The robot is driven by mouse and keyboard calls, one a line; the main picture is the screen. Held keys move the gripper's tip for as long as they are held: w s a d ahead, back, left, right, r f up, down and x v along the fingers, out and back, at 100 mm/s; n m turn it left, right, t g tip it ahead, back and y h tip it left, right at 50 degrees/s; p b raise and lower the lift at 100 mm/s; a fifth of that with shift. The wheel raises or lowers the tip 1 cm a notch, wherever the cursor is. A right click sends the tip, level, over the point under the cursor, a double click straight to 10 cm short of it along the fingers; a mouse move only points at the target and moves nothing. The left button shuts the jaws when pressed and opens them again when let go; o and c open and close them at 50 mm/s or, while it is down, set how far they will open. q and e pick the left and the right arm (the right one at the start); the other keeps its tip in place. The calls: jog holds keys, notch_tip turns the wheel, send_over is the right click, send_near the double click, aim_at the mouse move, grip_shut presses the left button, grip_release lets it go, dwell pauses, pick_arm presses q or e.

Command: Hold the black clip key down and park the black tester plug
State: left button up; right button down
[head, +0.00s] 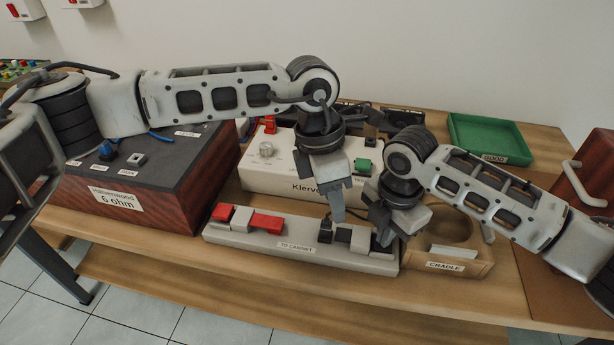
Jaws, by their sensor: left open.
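The pale grey clip block (290,248), labelled "TO CABINET", lies along the bench's front edge. It has red keys (265,222) at its left end and a black clip key (326,230) towards its right end. My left gripper (335,208) is open, pointing down just above and behind the black key; I cannot tell whether it touches. My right gripper (384,232) is low at the block's right end. Its fingers overlap dark parts there, so its grip is unclear. I cannot pick out the black tester plug with certainty. The wooden cradle (470,258) stands right of the block.
A dark-topped "6 ohm" speaker box (150,205) stands at the left. A cream amplifier (275,180) stands behind the block, partly hidden by my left arm. A green tray (488,135) is at the back right. A reddish wooden box (592,175) is at the far right.

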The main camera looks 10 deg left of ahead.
aim_at(326, 223)
jog(key=shift+s+f, duration=0.1)
pick_arm(q)
jog(key=w+a+r+m+h, duration=0.1)
jog(key=a+r+m+h, duration=0.1)
jog(key=a+m, duration=0.25)
jog(key=shift+t, duration=0.3)
jog(key=x, duration=0.7)
jog(key=a+x, duration=0.1)
jog(key=x, duration=0.3)
jog(key=shift+w+d+f, duration=0.15)
jog(key=shift+f, duration=0.3)
grip_shut()
jog(key=shift+r, duration=0.6)
jog(key=shift+r, duration=1.65)
